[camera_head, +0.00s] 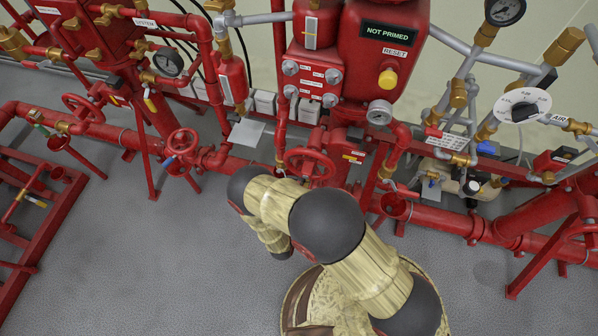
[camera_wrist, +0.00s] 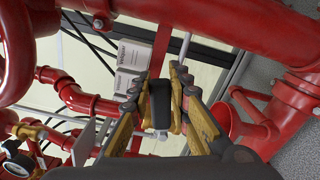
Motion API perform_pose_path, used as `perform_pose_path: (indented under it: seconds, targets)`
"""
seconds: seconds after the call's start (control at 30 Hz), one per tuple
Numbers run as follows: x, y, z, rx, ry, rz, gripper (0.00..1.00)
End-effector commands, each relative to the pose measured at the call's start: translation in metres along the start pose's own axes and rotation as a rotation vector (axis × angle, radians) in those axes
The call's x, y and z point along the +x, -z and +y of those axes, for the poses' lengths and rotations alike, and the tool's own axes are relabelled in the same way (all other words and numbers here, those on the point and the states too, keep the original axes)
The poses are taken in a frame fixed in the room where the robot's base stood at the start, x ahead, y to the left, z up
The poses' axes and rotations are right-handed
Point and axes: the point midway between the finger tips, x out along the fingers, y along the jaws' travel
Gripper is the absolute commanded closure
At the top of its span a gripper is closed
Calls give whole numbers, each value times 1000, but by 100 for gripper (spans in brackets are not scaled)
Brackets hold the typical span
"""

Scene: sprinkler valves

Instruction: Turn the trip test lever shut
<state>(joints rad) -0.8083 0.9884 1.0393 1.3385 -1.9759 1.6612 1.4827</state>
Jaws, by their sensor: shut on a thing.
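My gripper (camera_wrist: 159,77) shows in the wrist view, its two yellow fingers with grey pads closed around a dark lever handle (camera_wrist: 160,102). The handle lies between the fingers, and a small light metal part shows below it. No label on it can be read, so I cannot confirm from the picture that it is the trip test lever. Its pivot and valve body are hidden by the fingers and wrist. In the head view my own arm covers the gripper and the handle.
A red handwheel (camera_head: 309,165) stands right by my arm; a large red pipe (camera_wrist: 240,22) crosses the wrist view's top. A red funnel (camera_wrist: 258,134) and a gauge (camera_wrist: 18,165) flank the gripper. The NOT PRIMED panel (camera_head: 386,32) is behind. Grey floor (camera_head: 150,270) at left is clear.

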Motion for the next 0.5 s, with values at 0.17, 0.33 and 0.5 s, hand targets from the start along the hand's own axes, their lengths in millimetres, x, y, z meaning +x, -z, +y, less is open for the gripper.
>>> perform_pose_path:
  seconds: [0.17, 0.33, 0.5]
  targets:
    - [-8, -1, -19, 129, 2, 0, 100]
    - [-9, 0, -28, 221, 2, 0, 100]
    - [-10, 1, -34, 276, 2, 0, 100]
